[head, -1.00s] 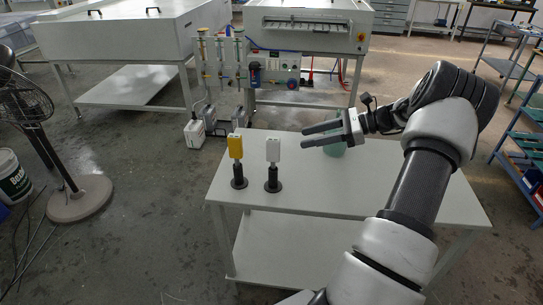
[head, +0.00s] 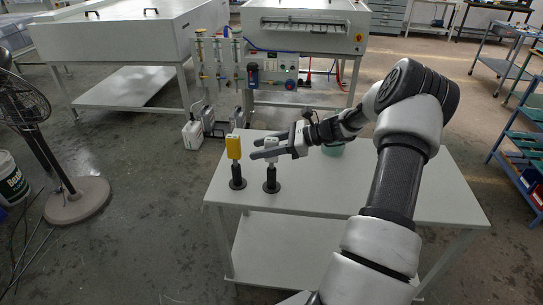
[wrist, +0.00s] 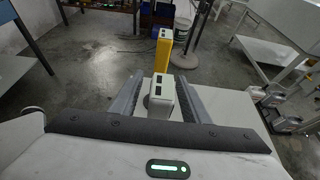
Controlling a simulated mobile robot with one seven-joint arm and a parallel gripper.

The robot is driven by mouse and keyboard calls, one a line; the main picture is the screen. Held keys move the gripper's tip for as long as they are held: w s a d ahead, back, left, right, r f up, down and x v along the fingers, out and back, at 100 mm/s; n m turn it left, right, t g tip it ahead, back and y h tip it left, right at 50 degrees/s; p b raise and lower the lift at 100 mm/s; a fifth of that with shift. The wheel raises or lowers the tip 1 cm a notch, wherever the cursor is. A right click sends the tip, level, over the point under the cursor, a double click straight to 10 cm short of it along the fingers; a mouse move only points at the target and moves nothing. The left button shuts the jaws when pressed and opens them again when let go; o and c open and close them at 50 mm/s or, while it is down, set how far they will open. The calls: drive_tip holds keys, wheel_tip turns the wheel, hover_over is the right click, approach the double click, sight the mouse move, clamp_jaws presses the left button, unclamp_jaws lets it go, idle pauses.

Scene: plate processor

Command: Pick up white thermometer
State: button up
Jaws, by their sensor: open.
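The white thermometer (wrist: 160,97) stands upright between the two open fingers of my gripper (wrist: 158,95) in the wrist view. In the head view the white thermometer (head: 271,158) is partly hidden behind my gripper (head: 268,148), and its dark stand (head: 272,186) shows below on the table. The fingers are open and point left, on either side of the thermometer's upper part. I cannot tell whether either finger touches it.
A yellow thermometer (head: 234,148) stands close to the left on its own black stand, just beyond my fingertips. A greenish object (head: 333,149) sits behind my arm on the white table (head: 340,190). The table's front right is clear.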

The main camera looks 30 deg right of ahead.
drive_tip(key=shift+w+a+f, duration=0.15)
drive_tip(key=shift+w+a, duration=0.05)
drive_tip(key=shift+a, duration=0.05)
clamp_jaws()
wheel_tip(320, 180, up, 20)
drive_tip(key=p, duration=0.9)
drive_tip(key=shift+p, duration=0.3)
